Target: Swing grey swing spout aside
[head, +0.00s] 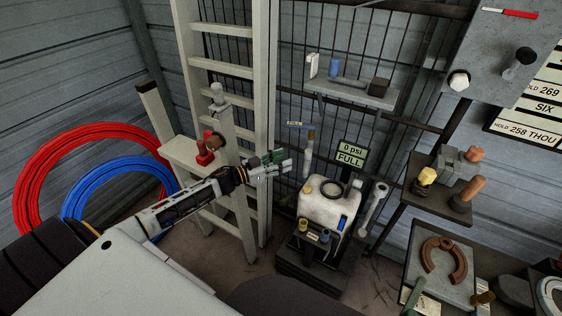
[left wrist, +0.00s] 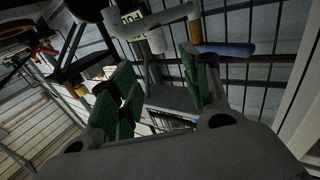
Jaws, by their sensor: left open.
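A pale grey upright piece (head: 308,161) with a brown upper part hangs by the wire panel, just right of my left gripper (head: 272,166) in the head view. I take it to be the grey swing spout, but it is small there. In the left wrist view a bent grey pipe (left wrist: 152,20) crosses the top of the picture, beyond the fingertips. My left gripper (left wrist: 158,85) is open, with green pads and nothing visible between them. No clear contact with the pipe shows. My right gripper is out of view.
A white tank (head: 323,205) stands below and right of the gripper, under a "0 psi FULL" sign (head: 350,153). A pale ladder (head: 222,66) is behind my left arm. Red hose (head: 45,150) and blue hose (head: 80,196) coils lie left. A grey shelf (head: 352,92) is above.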

